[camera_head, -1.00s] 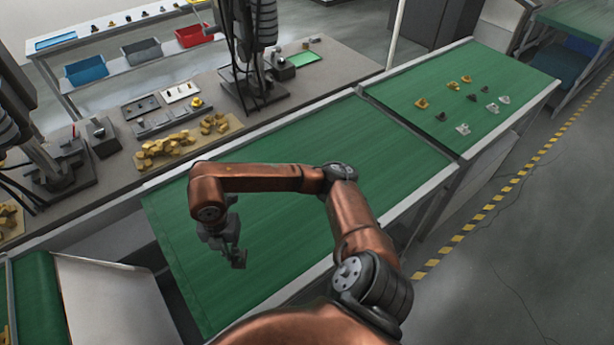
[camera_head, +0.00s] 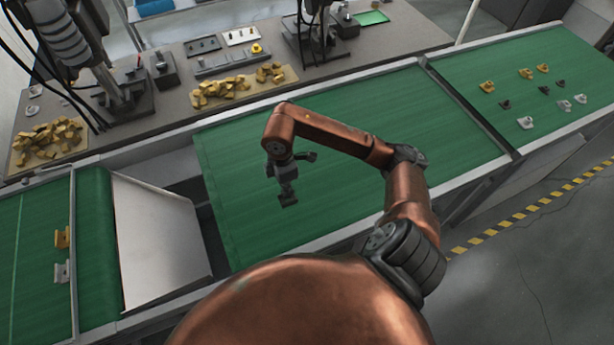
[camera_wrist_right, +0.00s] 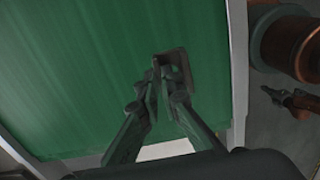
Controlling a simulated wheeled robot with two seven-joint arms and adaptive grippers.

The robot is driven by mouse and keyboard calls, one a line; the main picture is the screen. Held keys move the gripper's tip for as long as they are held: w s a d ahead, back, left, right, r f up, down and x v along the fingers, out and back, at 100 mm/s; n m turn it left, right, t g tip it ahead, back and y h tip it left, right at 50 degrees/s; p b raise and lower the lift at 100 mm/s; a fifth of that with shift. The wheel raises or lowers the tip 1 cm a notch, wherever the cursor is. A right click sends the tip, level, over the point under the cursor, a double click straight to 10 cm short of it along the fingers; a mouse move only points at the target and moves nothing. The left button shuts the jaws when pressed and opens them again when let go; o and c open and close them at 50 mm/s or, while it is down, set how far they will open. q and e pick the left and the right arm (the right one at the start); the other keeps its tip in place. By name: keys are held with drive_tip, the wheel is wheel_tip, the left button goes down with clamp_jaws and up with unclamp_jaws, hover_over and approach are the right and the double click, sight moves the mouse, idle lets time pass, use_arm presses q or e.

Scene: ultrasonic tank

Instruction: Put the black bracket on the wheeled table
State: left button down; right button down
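My right gripper (camera_head: 287,190) hangs over the near green conveyor belt (camera_head: 350,120), above its left half. Its fingers are shut on a dark bracket, the black bracket (camera_head: 289,200). In the right wrist view the fingers (camera_wrist_right: 163,82) close together on the black bracket (camera_wrist_right: 181,66), whose flat plate faces the camera with green belt behind it. Whether the bracket touches the belt is hard to tell. My left gripper is not in view. No table with visible wheels shows; a pale table (camera_head: 172,26) is cut off at the top left.
The far belt (camera_head: 470,65) holds several small yellow, dark and pale brackets. A grey bench (camera_head: 215,115) behind carries machines and yellow part piles. At lower left, a white chute (camera_head: 160,240) adjoins another green belt with a yellow and a grey bracket. Yellow-black tape marks open floor at right.

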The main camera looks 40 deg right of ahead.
drive_tip(key=d+f, duration=0.2)
drive_tip(key=w+d+f+p, duration=0.1)
drive_tip(key=d, duration=0.1)
drive_tip(key=w+d+f, duration=0.1)
drive_tip(key=d+f, duration=0.1)
drive_tip(key=shift+w+d+f, duration=0.15)
drive_tip(key=shift+w+f, duration=0.1)
drive_tip(key=shift+f, duration=0.1)
drive_tip(key=shift+w+d+f+p, duration=0.15)
drive_tip(key=shift+d+f+p, duration=0.25)
drive_tip(key=shift+d+f, duration=0.25)
wheel_tip(320, 180, down, 3)
drive_tip(key=shift+f+p, duration=0.1)
drive_tip(key=shift+p, duration=0.65)
drive_tip(key=shift+w, duration=0.1)
drive_tip(key=shift+f, duration=0.1)
drive_tip(key=shift+f, duration=0.15)
drive_tip(key=c, duration=2.2)
unclamp_jaws()
drive_tip(key=shift+o, duration=0.2)
